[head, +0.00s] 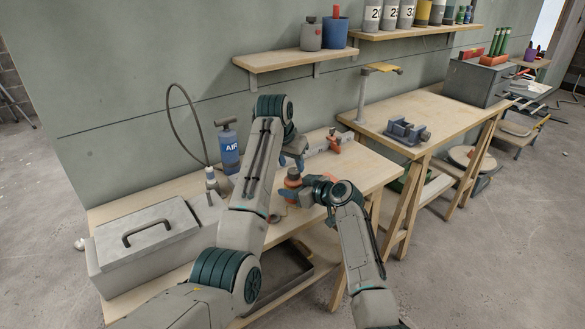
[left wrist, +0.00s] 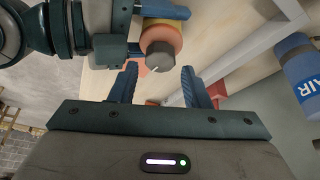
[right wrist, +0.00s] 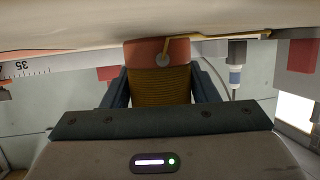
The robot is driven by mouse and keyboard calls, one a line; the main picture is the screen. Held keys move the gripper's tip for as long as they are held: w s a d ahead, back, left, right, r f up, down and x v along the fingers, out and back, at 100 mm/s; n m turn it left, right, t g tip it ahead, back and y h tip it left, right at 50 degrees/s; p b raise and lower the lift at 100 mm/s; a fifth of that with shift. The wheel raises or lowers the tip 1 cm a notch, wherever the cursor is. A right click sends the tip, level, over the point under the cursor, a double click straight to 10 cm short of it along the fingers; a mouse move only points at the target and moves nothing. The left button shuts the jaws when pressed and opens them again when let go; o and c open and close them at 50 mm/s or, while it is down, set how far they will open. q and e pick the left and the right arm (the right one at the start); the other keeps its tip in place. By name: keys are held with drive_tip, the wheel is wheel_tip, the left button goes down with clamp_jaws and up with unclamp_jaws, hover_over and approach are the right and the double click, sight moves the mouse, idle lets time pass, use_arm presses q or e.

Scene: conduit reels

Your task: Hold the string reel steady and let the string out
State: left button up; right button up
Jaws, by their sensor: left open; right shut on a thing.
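The string reel has orange flanges and yellow string wound around its middle. In the right wrist view the reel (right wrist: 158,84) sits between the fingers of my right gripper (right wrist: 158,72), which is shut on it. A short length of yellow string and a small grey round piece show at its flange. In the head view the reel (head: 293,179) is above the table, beside my right gripper (head: 304,194). My left gripper (head: 292,160) is above it. In the left wrist view my left gripper (left wrist: 159,70) is open and empty, its fingertips near the reel (left wrist: 160,38).
The wooden workbench (head: 140,200) carries a grey toolbox (head: 150,240), a blue AIR canister (head: 229,150) and a long white scale (head: 318,150) with an orange-red fitting (head: 334,141). A second bench (head: 420,112) stands to the right.

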sight(294, 171)
use_arm(q)
drive_tip(key=shift+x, duration=1.5)
drive_tip(key=shift+c, duration=0.2)
drive_tip(key=c, duration=0.7)
drive_tip(key=shift+n, duration=0.3)
drive_tip(key=n, duration=0.1)
drive_tip(key=n+y, duration=0.1)
drive_tip(key=n, duration=0.1)
drive_tip(key=shift+d+t+y, duration=0.15)
drive_tip(key=shift+t+y, duration=0.15)
drive_tip(key=n+y, duration=0.1)
drive_tip(key=n, duration=0.4)
drive_tip(key=shift+d+y, duration=0.1)
drive_tip(key=shift+y, duration=0.3)
drive_tip(key=shift+n, duration=0.4)
